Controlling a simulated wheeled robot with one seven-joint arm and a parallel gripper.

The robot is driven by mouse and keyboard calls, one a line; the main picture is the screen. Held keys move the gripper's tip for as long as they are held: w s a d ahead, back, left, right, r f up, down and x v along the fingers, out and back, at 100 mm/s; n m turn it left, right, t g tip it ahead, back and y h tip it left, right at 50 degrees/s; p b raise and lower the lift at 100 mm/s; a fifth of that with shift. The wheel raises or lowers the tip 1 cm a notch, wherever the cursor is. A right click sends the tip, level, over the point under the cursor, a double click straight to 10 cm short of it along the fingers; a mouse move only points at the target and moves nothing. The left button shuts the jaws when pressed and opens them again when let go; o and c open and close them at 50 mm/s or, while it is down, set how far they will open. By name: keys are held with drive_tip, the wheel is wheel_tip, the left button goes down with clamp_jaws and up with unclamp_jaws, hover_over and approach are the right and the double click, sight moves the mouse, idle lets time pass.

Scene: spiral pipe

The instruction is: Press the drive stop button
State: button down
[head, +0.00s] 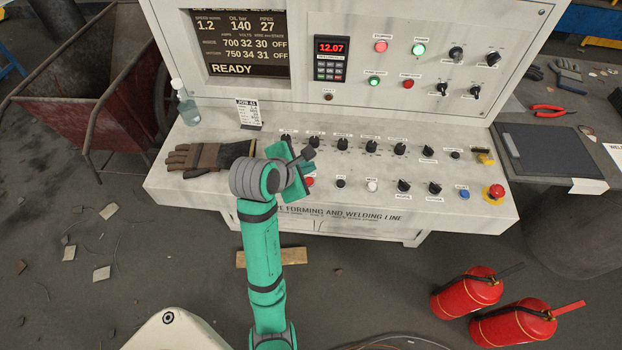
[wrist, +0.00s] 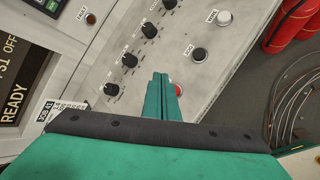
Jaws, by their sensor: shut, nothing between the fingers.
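A red button on the lower row of the console desk peeks out beside my gripper in the head view (head: 309,182). In the wrist view the red button (wrist: 179,90) shows just right of the fingertips, partly hidden by them. Its label is hidden, so I cannot read whether it is the drive stop button. My gripper (wrist: 160,77) is shut and empty, its green fingers side by side over the desk. In the head view my gripper (head: 294,178) is above the left part of the button row. I cannot tell whether the fingertips touch the desk.
Black knobs (head: 343,144) line the row behind. A black button (head: 340,183), white button (head: 372,185), blue button (head: 464,194) and red emergency stop (head: 494,193) lie to the right. Brown gloves (head: 205,156) and a bottle (head: 185,105) are left.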

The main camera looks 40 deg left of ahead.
drive_tip(key=shift+s+a+r, duration=0.1)
drive_tip(key=shift+s+r, duration=0.1)
drive_tip(key=shift+r, duration=1.05)
